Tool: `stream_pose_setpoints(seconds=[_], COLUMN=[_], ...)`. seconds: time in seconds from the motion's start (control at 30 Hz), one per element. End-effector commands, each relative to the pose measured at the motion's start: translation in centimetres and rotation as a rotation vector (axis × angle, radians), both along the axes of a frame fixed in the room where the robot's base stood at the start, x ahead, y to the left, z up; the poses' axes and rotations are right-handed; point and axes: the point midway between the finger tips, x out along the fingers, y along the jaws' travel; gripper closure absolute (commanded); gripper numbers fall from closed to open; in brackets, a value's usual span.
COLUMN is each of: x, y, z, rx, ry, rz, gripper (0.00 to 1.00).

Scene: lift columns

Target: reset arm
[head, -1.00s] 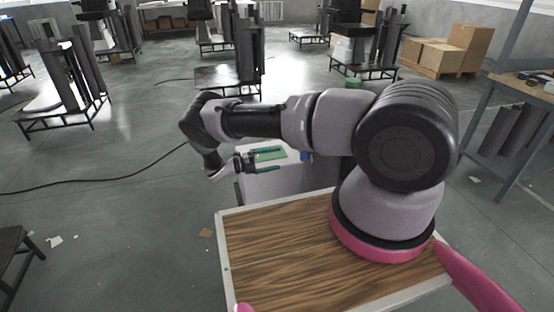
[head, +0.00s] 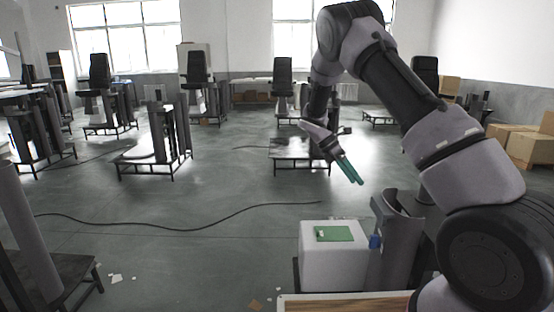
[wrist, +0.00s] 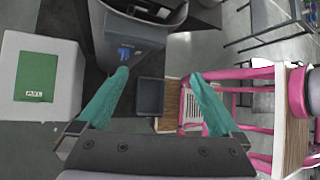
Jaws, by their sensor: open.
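My gripper (head: 350,170) hangs from my raised arm in the head view, with its teal fingers pointing down and to the right. It is in the air above a white box (head: 318,268) and a grey column (head: 398,250). In the wrist view my gripper (wrist: 158,95) shows its two teal fingers spread apart, with nothing between the tips. The white box (wrist: 68,95) with a green patch is at the left there, and the grey column (wrist: 140,45) with a blue mark is at the top.
A wooden top (head: 350,303) is at the bottom edge of the head view. A black cable (head: 190,228) crosses the floor. Lift columns on low platforms (head: 155,155) stand around the hall. Cardboard boxes (head: 530,145) are at the right. The floor at left centre is mostly open.

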Motion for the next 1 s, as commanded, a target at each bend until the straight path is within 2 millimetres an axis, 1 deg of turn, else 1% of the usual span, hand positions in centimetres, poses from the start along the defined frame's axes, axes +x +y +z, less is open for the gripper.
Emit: stream_pose_setpoints(seconds=[0.03,0.1,0.27,0.4,0.5,0.57,0.7,0.77,0.8,0.87,0.9,1.0], x=[-0.6,-1.6,-4.5,-7.5,-9.9,-11.5,-15.3,-17.0,-18.2,-19.9,-21.1,-23.9], y=[-0.2,-0.4,-0.6,-0.8,-0.9,-0.8,-0.7,-0.6,-0.5,-0.4,-0.3,0.0], z=[2.3,5.0,10.7,15.4,18.4,20.1,23.5,24.7,25.5,26.4,27.0,28.1], rx=[0.037,0.082,0.185,0.271,0.332,0.370,0.459,0.496,0.521,0.561,0.587,0.653], ry=[-0.068,-0.161,-0.359,-0.516,-0.618,-0.676,-0.798,-0.844,-0.874,-0.915,-0.941,-0.997], rz=[-0.069,-0.174,-0.422,-0.645,-0.808,-0.908,-1.141,-1.245,-1.312,-1.413,-1.482,-1.649], gripper=[0.00,0.00,0.00,0.00,0.00,0.00,0.00,0.00,0.00,0.00,0.00,0.00])
